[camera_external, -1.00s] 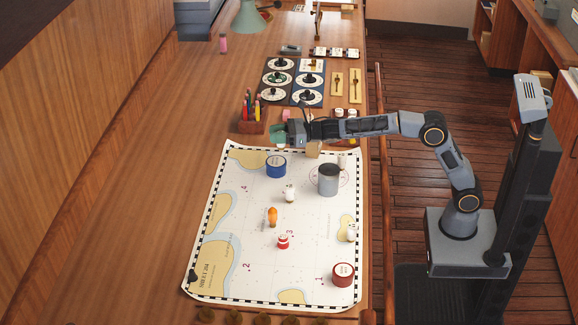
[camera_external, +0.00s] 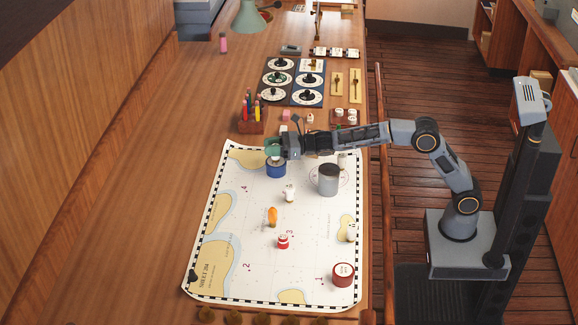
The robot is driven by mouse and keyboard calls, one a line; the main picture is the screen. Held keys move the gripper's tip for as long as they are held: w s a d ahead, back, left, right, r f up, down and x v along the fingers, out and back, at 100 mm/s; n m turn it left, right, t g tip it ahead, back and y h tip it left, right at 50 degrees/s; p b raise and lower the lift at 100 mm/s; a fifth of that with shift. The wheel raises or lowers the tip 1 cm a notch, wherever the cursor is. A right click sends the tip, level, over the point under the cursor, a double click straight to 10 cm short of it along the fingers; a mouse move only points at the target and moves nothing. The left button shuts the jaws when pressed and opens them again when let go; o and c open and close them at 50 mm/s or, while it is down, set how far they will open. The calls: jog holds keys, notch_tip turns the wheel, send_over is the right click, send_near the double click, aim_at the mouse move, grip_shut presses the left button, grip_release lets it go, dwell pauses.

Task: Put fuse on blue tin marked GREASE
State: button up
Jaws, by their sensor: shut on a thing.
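The blue tin (camera_external: 276,171) stands on the chart at its upper part; its marking is too small to read. I cannot tell whether the fuse touches the lid.
A grey cylinder (camera_external: 328,180) stands right of the tin. A pencil holder (camera_external: 252,122) is behind.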

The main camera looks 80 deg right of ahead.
jog(key=shift+f, duration=0.15)
jog(key=o, duration=0.9)
jog(key=shift+r+p, duration=0.35)
jog(key=shift+r, duration=0.05)
jog(key=s+b, duration=0.1)
jog(key=s, duration=0.3)
jog(key=s+d+b, duration=0.1)
jog(key=s, duration=0.3)
jog(key=s+d+b, duration=0.1)
jog(key=s, duration=0.3)
jog(key=shift+d+f+b, duration=0.15)
jog(key=shift+f+b, duration=0.05)
jog(key=shift+b, duration=0.1)
jog(key=shift+w, duration=0.1)
